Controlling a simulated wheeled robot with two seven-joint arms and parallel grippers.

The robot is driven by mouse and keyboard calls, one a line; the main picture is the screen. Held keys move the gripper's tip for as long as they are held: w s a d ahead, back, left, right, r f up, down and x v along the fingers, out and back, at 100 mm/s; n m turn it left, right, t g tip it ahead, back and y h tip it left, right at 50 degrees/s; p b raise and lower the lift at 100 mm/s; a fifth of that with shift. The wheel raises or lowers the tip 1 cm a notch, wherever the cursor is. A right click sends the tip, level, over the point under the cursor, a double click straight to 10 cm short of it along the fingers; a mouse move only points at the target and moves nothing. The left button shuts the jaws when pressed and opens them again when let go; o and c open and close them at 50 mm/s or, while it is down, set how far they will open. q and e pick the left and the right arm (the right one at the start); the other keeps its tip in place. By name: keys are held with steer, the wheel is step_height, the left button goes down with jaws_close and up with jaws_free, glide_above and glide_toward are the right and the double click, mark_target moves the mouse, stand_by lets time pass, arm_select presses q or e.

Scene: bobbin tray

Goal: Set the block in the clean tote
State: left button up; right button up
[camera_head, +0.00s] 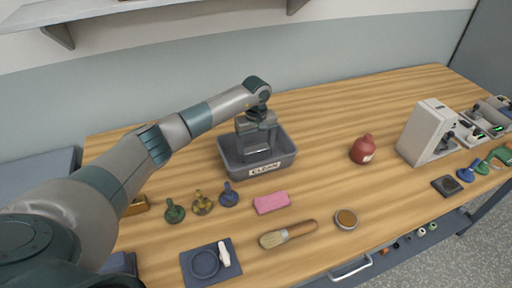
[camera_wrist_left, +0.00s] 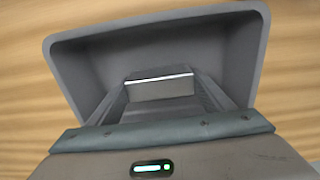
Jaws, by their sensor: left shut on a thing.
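The clean tote (camera_head: 284,163) is a grey open bin with a "CLEAN" label on its front, standing on the wooden table; its rim also fills much of the left wrist view (camera_wrist_left: 255,60). My left gripper (camera_head: 258,146) reaches down into the tote from above. In the left wrist view my left gripper (camera_wrist_left: 163,92) is shut on a grey block (camera_wrist_left: 160,88) with a pale upper edge, inside the tote walls. Whether the block touches the tote floor I cannot tell. My right gripper is not in view.
A pink block-like piece (camera_head: 271,203), a brush (camera_head: 288,234) and a round tin (camera_head: 346,219) lie in front of the tote. Several coloured knobbed pieces (camera_head: 202,203) stand front left. A red bottle (camera_head: 362,149) and a white machine (camera_head: 428,130) stand right.

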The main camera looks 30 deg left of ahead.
mark_target(256, 148)
arm_select(q)
steer(key=shift+f, duration=0.15)
steer(key=o, duration=1.3)
steer(key=shift+o, duration=0.5)
steer(key=shift+r, duration=0.25)
steer(key=shift+r+b, duration=0.35)
steer(key=shift+b, duration=0.05)
step_height(256, 148, up, 11)
steer(key=b, duration=0.4)
steer(key=shift+b, duration=0.3)
steer(key=shift+r, duration=0.15)
